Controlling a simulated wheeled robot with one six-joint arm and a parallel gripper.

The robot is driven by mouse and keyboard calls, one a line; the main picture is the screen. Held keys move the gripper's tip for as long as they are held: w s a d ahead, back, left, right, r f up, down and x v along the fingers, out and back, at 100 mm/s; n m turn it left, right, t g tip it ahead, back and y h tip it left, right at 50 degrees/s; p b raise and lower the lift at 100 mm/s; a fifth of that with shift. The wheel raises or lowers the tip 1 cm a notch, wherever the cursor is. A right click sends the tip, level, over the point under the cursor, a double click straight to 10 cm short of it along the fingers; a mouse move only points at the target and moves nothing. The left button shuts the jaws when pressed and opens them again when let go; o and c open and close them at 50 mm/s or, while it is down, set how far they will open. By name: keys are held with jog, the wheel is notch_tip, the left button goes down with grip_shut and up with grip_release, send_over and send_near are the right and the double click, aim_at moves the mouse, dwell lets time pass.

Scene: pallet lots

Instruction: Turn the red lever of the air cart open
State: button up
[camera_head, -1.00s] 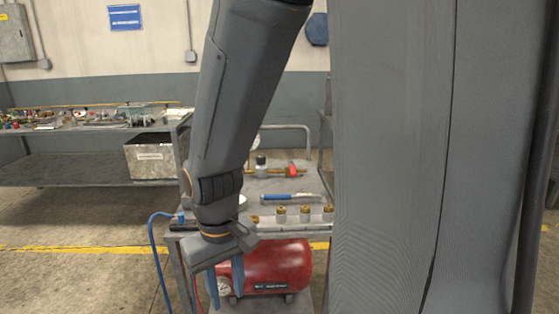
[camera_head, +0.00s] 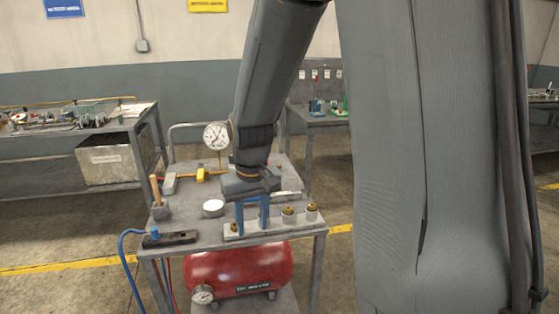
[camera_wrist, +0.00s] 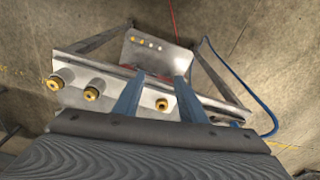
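The air cart (camera_head: 186,222) stands ahead with a grey top and a red tank (camera_head: 240,270) below. No clear red lever shows; my arm covers part of the pipework at the back of the top. A small reddish-brown bit (camera_head: 278,168) shows just right of my arm, too small to tell. A yellow handle (camera_head: 203,174) sits on the pipe left of my arm. My gripper (camera_head: 252,231) points down, open, over the cart's front edge. In the wrist view, a brass fitting (camera_wrist: 162,104) appears between the two blue fingers; I cannot tell their height apart.
A row of brass fittings (camera_head: 312,212) lines the front edge. A gauge (camera_head: 216,136), a white round dish (camera_head: 213,208), a wooden-handled tool (camera_head: 156,190) and a black tool (camera_head: 170,239) stand on the cart. A blue hose (camera_head: 124,250) hangs left. Benches stand behind on both sides.

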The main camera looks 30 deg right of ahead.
jog(key=w+d+r+m+t+p, duration=0.1)
jog(key=w+d+p, duration=0.1)
jog(key=w+d, duration=0.65)
jog(key=w+d+r+m+t+h+p, duration=0.15)
jog(key=w+d, duration=0.35)
jog(key=w, duration=0.6)
jog(key=w+d+r+t+p, duration=0.1)
jog(key=w+d+r+p, duration=0.15)
jog(key=w+d, duration=0.5)
jog(key=shift+w+a+p+x, duration=0.15)
jog(key=shift+a+p+x, duration=0.15)
jog(key=shift+x, duration=1.1)
jog(key=shift+w+a+p+x, duration=0.15)
jog(key=shift+a+p+x, duration=0.2)
jog(key=shift+x, duration=1.05)
jog(key=shift+w+a+p+x, duration=0.15)
jog(key=shift+a+p+x, duration=0.15)
jog(key=shift+x, duration=1.1)
jog(key=shift+c, duration=0.5)
jog(key=shift+d, duration=0.1)
grip_shut()
